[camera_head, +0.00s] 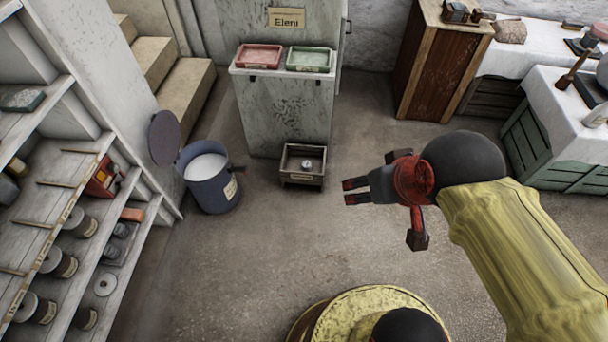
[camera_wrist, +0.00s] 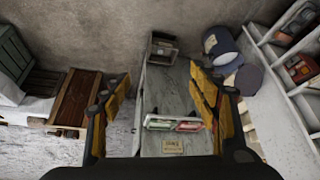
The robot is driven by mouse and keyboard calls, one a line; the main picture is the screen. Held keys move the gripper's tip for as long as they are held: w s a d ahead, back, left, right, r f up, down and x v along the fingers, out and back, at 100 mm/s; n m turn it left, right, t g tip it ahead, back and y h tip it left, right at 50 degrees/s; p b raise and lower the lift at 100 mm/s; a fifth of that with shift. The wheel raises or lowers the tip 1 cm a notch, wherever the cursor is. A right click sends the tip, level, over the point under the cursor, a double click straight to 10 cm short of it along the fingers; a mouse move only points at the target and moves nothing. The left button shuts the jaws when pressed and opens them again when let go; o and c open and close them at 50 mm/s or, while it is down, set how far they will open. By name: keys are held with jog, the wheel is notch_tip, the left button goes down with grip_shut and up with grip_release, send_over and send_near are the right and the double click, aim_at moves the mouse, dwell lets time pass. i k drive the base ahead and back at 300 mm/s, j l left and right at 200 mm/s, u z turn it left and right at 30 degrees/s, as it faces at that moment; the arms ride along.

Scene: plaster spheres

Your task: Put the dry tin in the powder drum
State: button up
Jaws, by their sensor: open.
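The powder drum (camera_head: 212,190) is a blue drum standing on the floor at left centre, with its round lid swung open and white powder inside. It also shows in the wrist view (camera_wrist: 222,48) at upper right. Several round tins, such as one tin (camera_head: 80,222), sit on the left shelves; I cannot tell which tin is the dry one. My gripper (camera_head: 350,192) is open and empty, above the floor to the right of the drum. In the wrist view its two fingers (camera_wrist: 160,80) are spread wide with nothing between them.
A small open box (camera_head: 302,178) with a round pale object stands before the grey cabinet (camera_head: 285,115). A red tray (camera_head: 259,57) and a green tray (camera_head: 309,60) lie on its ledge. Shelves (camera_head: 150,235) line the left. Middle floor is clear.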

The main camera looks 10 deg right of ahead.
aim_at(120, 231)
jog(key=i+j+u, duration=0.25)
jog(key=i, duration=0.4)
jog(key=i+u, duration=0.3)
jog(key=i, duration=0.35)
jog(key=u, duration=1.9)
